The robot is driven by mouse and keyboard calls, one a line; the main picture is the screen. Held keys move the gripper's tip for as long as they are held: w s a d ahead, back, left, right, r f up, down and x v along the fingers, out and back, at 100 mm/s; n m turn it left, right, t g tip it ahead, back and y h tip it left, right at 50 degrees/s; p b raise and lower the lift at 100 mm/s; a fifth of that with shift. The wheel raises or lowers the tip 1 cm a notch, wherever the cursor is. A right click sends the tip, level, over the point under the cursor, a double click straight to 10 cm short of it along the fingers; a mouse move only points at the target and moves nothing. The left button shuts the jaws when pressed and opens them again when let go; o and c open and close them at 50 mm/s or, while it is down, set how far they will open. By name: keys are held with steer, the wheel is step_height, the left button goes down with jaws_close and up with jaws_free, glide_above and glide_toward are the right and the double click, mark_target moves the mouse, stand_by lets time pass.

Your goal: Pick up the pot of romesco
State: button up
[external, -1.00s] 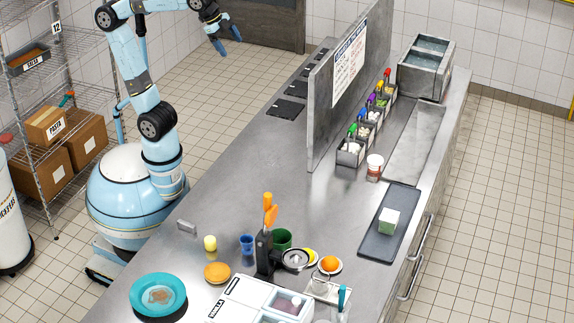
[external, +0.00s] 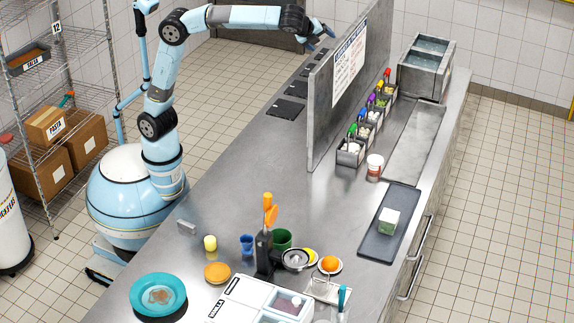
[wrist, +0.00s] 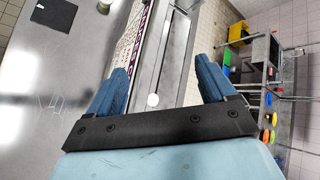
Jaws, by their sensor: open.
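A small white pot with a red-brown band (external: 375,168), probably the romesco, stands upright on the steel counter, just right of the upright panel and near the row of bins. Its label is too small to read. My gripper (external: 327,33) is high above the counter, near the top of the panel, well apart from the pot. In the wrist view my gripper (wrist: 160,68) has its two blue fingers spread with nothing between them. A small white disc (wrist: 152,100) shows there below the fingertips; I cannot tell if it is the pot.
The upright steel panel (external: 325,125) with a sign divides the counter beside the pot. Several bins with coloured tops (external: 350,152) stand behind it. A dark tray (external: 376,245) with a pale green-white block lies nearer. The middle of the counter (external: 270,160) is clear.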

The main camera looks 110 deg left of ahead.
steer(key=w+f+m+y, duration=0.2)
steer(key=w+m+y, duration=0.2)
steer(key=w, duration=0.8)
steer(key=m+y, duration=0.4)
steer(key=m, duration=0.2)
glide_above(372, 164)
steer(key=d, duration=0.5)
step_height(372, 164, down, 5)
steer(key=shift+n, duration=0.3)
steer(key=f, duration=2.6)
steer(key=s+f, duration=0.1)
steer(key=f, duration=1.3)
steer(key=shift+a, duration=0.25)
steer(key=shift+w+a, duration=0.25)
steer(key=shift+a, duration=0.95)
steer(key=shift+w+a, duration=0.2)
steer(key=shift+a, duration=1.05)
steer(key=shift+w+a, duration=0.25)
steer(key=shift+a, duration=0.95)
steer(key=shift+c, duration=0.3)
steer(key=c, duration=0.9)
